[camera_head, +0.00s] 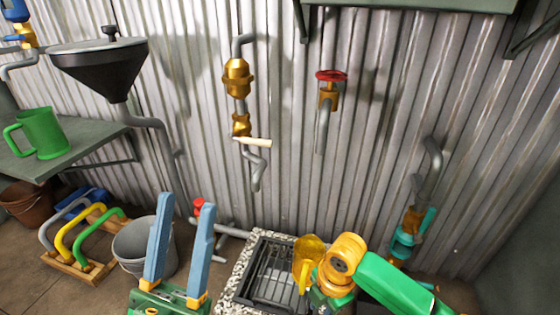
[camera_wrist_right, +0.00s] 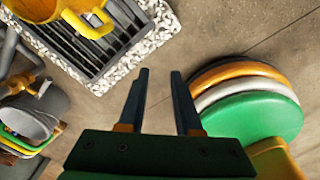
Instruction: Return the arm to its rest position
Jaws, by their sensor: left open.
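My left gripper (camera_head: 186,202) is at the lower left of the middle in the head view. Its two blue-grey fingers point up and stand apart, with nothing between them. My right arm (camera_head: 395,287) comes in from the lower right, with a yellow joint over the right side of the floor drain. Its fingers cannot be made out in the head view. In the right wrist view my right gripper (camera_wrist_right: 161,73) has its two dark fingers apart and empty, above bare floor.
A drain grate (camera_head: 268,272) lies below the wall pipes. A yellow vessel (camera_head: 308,255) is beside my right arm. A grey bucket (camera_head: 135,243) and a rack of coloured handles (camera_head: 85,240) stand left. A green mug (camera_head: 42,133) is on the shelf. Stacked discs (camera_wrist_right: 255,112) lie right.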

